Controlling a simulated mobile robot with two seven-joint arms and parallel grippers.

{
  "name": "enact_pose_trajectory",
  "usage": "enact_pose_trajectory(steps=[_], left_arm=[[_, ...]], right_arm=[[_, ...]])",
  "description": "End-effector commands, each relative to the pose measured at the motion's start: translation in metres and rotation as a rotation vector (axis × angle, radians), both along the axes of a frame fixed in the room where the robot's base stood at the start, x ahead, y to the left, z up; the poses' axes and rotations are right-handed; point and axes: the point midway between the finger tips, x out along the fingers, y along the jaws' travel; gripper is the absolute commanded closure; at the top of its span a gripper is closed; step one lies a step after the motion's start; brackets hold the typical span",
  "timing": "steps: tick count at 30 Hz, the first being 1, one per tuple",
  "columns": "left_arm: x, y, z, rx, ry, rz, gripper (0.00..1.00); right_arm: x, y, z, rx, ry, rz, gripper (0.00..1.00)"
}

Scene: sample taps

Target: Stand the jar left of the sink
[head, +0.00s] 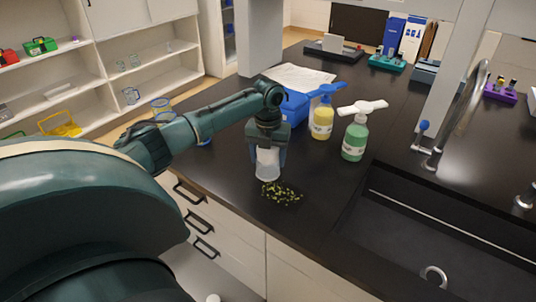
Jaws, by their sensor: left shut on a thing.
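A whitish, see-through jar (267,172) is upright on or just above the black counter, in the head view's middle; I cannot tell whether its base touches. My left gripper (268,152) comes down from above and is shut around the jar's upper part, hiding some of it. The dark sink (440,235) is at the lower right, so the jar is left of it. My right gripper is not in view.
A pile of green-yellow bits (281,193) lies just in front of the jar. A yellow bottle (322,120), a green pump bottle (355,138) and a blue box (293,106) stand behind. A curved tap (468,100) rises behind the sink. Bare counter lies between pile and sink.

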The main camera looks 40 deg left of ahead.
Motion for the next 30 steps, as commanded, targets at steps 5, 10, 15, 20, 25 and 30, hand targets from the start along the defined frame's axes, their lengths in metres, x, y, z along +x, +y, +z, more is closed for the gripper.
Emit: enact_pose_trajectory(steps=[5, 10, 15, 20, 25, 30], left_arm=[[0.0, 0.0, 0.0, 0.0, -0.001, 0.0, 0.61], [0.0, 0.0, -0.003, 0.0, 0.0, 0.0, 0.37], [0.0, 0.0, -0.003, 0.0, -0.001, 0.0, 0.23], [0.0, 0.0, -0.003, 0.0, -0.001, 0.0, 0.16], [0.0, 0.0, -0.002, 0.0, -0.001, 0.0, 0.16], [0.001, 0.001, 0.013, 0.001, -0.004, 0.0, 0.16]], right_arm=[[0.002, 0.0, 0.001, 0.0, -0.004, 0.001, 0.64], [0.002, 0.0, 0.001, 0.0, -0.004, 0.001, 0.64], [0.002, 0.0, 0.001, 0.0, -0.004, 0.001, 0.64], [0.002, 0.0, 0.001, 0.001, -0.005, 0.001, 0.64], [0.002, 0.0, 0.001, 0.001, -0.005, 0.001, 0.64], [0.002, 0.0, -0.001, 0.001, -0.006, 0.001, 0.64]])
